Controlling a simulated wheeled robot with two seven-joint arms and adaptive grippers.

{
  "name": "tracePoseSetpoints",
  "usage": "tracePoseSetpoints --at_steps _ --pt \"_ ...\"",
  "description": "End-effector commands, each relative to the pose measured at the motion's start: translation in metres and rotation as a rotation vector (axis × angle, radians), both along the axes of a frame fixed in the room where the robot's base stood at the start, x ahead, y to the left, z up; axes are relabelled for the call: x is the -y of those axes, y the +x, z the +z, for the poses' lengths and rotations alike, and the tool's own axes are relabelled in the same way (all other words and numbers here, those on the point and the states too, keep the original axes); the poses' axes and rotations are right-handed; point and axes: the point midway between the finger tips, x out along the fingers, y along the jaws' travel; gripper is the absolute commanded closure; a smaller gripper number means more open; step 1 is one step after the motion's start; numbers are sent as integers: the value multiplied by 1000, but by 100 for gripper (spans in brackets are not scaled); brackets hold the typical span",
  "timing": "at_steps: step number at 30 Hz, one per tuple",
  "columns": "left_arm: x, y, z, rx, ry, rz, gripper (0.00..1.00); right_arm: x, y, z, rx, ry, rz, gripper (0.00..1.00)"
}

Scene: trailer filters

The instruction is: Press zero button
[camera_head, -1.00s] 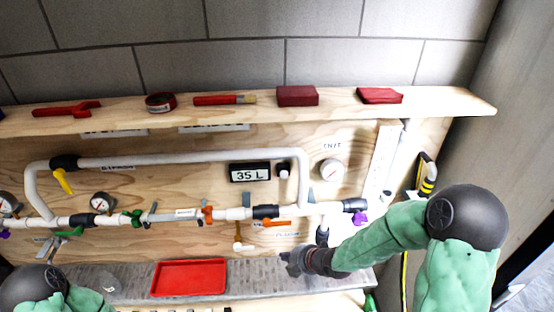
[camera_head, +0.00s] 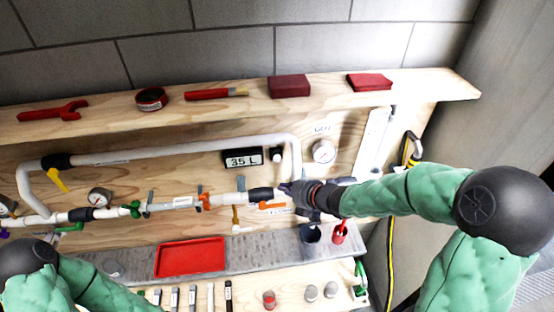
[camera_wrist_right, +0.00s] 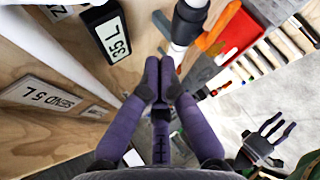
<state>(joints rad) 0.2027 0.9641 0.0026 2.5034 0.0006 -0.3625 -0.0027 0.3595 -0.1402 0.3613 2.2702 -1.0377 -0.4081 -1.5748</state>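The small dark button with a pale front (camera_head: 276,154) is on the wooden panel, just right of the black display reading 35 L (camera_head: 243,158). The display also shows in the wrist view (camera_wrist_right: 108,35), at upper left. My right gripper (camera_head: 285,188) is below the button in the head view, in front of the pipe near its black coupling, apart from the button. In the wrist view its two fingers (camera_wrist_right: 160,77) are together with nothing between them. My left gripper (camera_wrist_right: 268,135) shows at the right of the wrist view with fingers spread and empty; it is hidden in the head view.
A white pipe loop (camera_head: 190,150) runs above and left of the display. A round gauge (camera_head: 323,151) is right of the button. An orange valve handle (camera_head: 271,206) is near my right gripper. A red tray (camera_head: 190,256) lies on the metal ledge below.

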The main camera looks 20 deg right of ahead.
Motion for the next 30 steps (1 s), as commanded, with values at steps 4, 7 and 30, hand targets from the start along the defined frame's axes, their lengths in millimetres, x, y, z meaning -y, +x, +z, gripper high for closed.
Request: tracePoseSetpoints --at_steps 4,7,30 --pt "0 0 5 0 0 0 60 3 12 1 -2 1 0 100" --pt "0 0 8 0 0 0 60 6 24 1 -2 1 0 100" --pt "0 0 25 1 0 0 60 21 83 0 -1 2 -1 100"
